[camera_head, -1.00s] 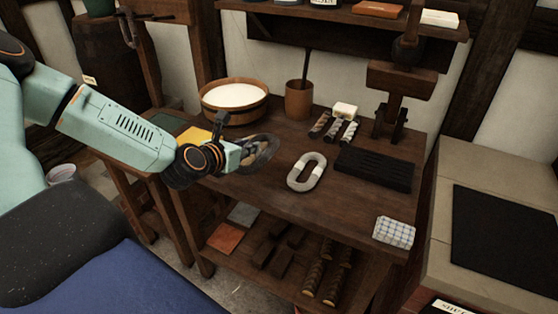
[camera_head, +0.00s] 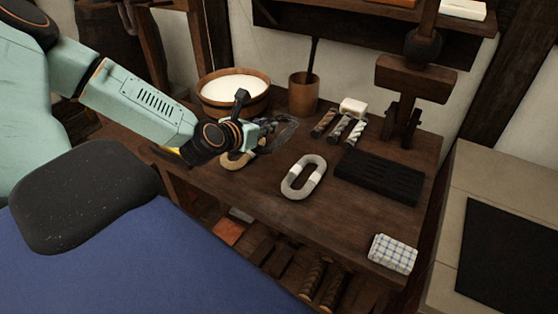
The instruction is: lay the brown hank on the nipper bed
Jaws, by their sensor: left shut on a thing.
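The brown hank (camera_head: 237,160) is a tan loop showing below and in front of my left gripper, partly hidden by it. My left gripper (camera_head: 268,134) is shut on it, over the left middle of the bench, just in front of the white-filled tub. A dark loop shape shows at the fingertips; I cannot tell whether it is finger or hank. My right gripper is not in view.
The wooden tub (camera_head: 234,95) and a brown pot (camera_head: 304,94) with a stick stand at the back. A wooden post fixture (camera_head: 405,105) stands at back right. A checked cloth (camera_head: 393,254) lies at the front right corner.

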